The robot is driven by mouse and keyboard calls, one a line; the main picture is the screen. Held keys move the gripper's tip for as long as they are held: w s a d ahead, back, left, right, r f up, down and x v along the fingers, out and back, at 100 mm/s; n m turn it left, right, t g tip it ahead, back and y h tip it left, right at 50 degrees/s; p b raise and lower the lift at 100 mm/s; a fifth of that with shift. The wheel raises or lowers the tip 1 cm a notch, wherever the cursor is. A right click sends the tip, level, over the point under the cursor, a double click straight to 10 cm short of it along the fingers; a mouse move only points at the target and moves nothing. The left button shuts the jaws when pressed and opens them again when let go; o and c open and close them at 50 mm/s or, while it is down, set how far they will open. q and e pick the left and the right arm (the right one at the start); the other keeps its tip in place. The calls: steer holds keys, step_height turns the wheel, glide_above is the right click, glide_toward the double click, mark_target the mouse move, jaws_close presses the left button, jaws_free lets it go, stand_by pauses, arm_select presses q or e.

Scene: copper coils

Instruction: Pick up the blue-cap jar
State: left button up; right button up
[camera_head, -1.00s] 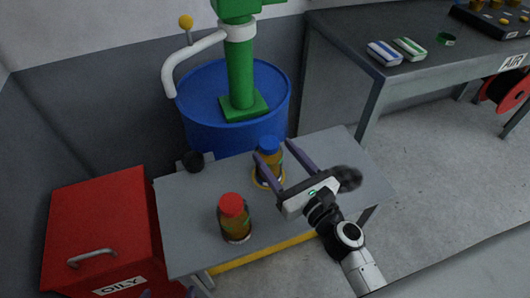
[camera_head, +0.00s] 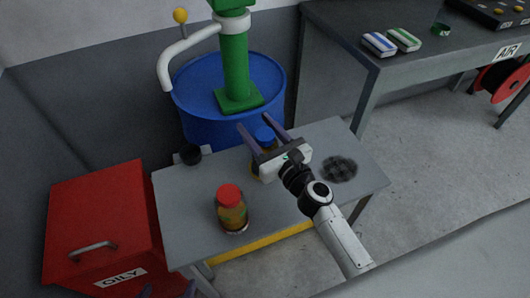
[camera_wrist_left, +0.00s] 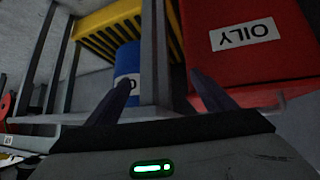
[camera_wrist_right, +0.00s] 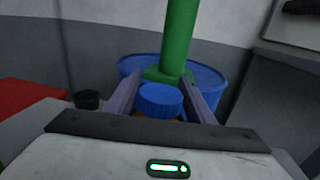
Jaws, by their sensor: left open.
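The blue-cap jar (camera_head: 265,135) stands on the grey table near its back edge, its body mostly hidden by my right gripper (camera_head: 255,122). In the right wrist view the blue cap (camera_wrist_right: 160,99) shows between the two fingers. That gripper is open, with a finger on each side of the jar; contact is hard to tell. My left gripper (camera_head: 167,291) shows only its fingertips at the bottom edge of the head view. It is open and empty in the left wrist view (camera_wrist_left: 163,90), low in front of the table.
A red-cap jar (camera_head: 231,210) stands at the table's front left. A small black cup (camera_head: 190,155) sits at the back left, and a dark round patch (camera_head: 340,168) lies on the right. A blue drum (camera_head: 200,105) with a green pump stands behind; a red OILY bin (camera_head: 130,215) stands left.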

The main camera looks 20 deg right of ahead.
jaws_close()
steer(key=shift+r, duration=0.1)
